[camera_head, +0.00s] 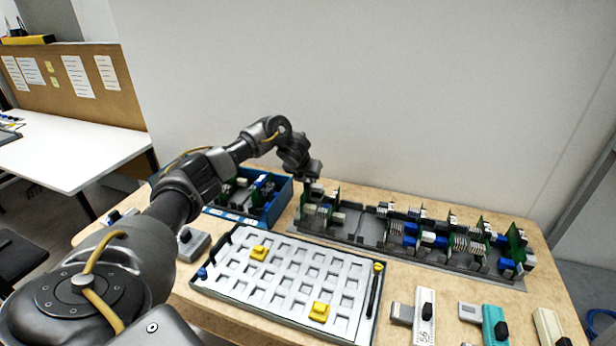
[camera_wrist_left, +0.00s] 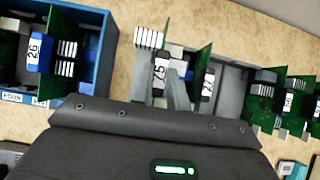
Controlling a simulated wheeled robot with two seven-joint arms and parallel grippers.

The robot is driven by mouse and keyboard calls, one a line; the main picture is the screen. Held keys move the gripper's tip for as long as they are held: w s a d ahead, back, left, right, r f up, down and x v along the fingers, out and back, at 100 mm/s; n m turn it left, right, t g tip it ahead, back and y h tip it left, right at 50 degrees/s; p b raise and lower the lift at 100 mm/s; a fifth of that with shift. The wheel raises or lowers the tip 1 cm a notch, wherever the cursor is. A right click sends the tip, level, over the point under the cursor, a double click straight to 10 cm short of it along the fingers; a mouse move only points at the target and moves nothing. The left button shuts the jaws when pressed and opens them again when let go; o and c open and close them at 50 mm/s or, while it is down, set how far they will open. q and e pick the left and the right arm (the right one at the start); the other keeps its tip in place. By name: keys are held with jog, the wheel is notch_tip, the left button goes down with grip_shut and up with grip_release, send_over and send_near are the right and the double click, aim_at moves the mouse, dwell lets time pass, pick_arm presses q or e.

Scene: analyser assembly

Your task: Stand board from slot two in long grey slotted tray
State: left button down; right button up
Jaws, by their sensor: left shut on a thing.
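My left gripper (camera_head: 309,176) points down at the left end of the long grey slotted tray (camera_head: 365,232), close to the wall side. It is shut on a green board with white connectors, labelled with a number that looks like 25 (camera_wrist_left: 160,72) in the left wrist view. The board is upright, at the tray's left end; whether its lower edge is seated in a slot is hidden. A second green board (camera_wrist_left: 204,72) stands just right of it. Several more boards (camera_head: 460,238) stand along the tray's middle and right. My right gripper is not in view.
A blue box (camera_head: 285,198) with several green boards stands left of the tray; its label FOUR shows in the left wrist view. In front lies a white grid panel (camera_head: 290,285) with yellow blocks (camera_head: 319,312). Small grey and teal devices (camera_head: 494,325) line the front right. A bare gap (camera_head: 366,230) shows in the tray.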

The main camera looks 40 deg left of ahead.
aim_at(306, 184)
pick_arm(q)
jog(key=shift+f, duration=0.2)
dwell(0.5)
jog(key=shift+f+b, duration=0.35)
jog(key=shift+f, duration=0.25)
jog(key=shift+f+b, duration=0.6)
jog(key=shift+f, duration=0.2)
jog(key=shift+f+b, duration=0.3)
jog(key=shift+f, duration=0.1)
dwell(0.8)
jog(key=c, duration=1.3)
grip_release()
jog(key=shift+o, duration=0.7)
jog(key=shift+r+p, duration=1.95)
jog(key=shift+r, duration=0.05)
